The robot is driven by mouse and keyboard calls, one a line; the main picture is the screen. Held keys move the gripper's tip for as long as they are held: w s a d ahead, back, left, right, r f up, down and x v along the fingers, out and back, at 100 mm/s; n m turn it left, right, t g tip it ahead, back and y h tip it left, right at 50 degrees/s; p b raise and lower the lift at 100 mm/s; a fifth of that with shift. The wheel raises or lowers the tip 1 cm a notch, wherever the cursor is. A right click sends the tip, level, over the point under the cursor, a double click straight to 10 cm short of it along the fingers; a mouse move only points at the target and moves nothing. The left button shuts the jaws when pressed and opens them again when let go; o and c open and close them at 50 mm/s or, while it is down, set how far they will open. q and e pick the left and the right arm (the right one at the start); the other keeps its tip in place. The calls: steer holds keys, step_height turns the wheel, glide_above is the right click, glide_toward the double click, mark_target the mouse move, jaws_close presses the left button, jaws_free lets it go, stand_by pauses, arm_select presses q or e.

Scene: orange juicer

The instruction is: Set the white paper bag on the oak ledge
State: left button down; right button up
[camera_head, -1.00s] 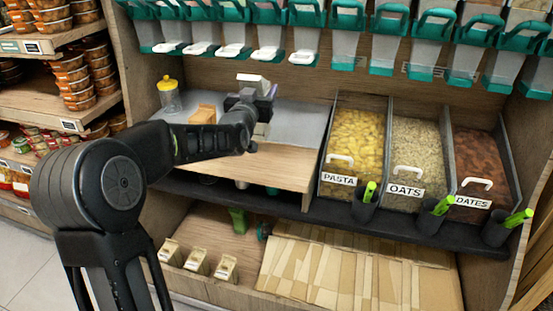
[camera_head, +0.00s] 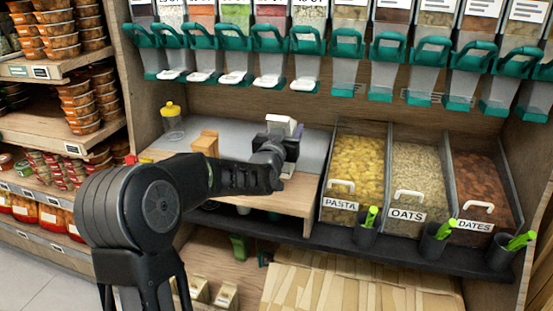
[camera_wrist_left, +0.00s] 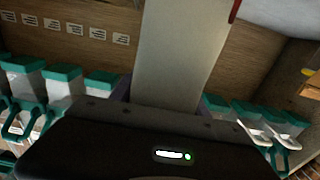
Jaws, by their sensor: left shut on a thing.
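The white paper bag (camera_head: 284,122) is held upright in my left gripper (camera_head: 284,140). Its pale side fills the middle of the left wrist view (camera_wrist_left: 180,50), between the jaws. My left gripper is shut on it. The oak ledge (camera_head: 297,196) is the pale wooden shelf with a grey back area, left of the food bins. The gripper and bag are over the right part of this ledge; I cannot tell whether the bag touches it. My left arm hides part of the ledge's front. My right gripper is not in view.
A yellow-lidded jar (camera_head: 172,122) and a wooden block (camera_head: 205,143) stand on the ledge's left. Bins of pasta (camera_head: 356,166), oats (camera_head: 421,172) and dates (camera_head: 482,180) stand to the right. Dispensers with teal handles (camera_head: 345,45) hang above.

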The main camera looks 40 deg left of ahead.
mark_target(287, 169)
arm_select(q)
steer(key=shift+f, duration=0.5)
steer(key=shift+f+b, duration=0.5)
steer(key=shift+f, duration=2)
steer(key=shift+f, duration=0.15)
steer(key=c, duration=0.6)
jaws_free()
steer(key=shift+o, duration=0.2)
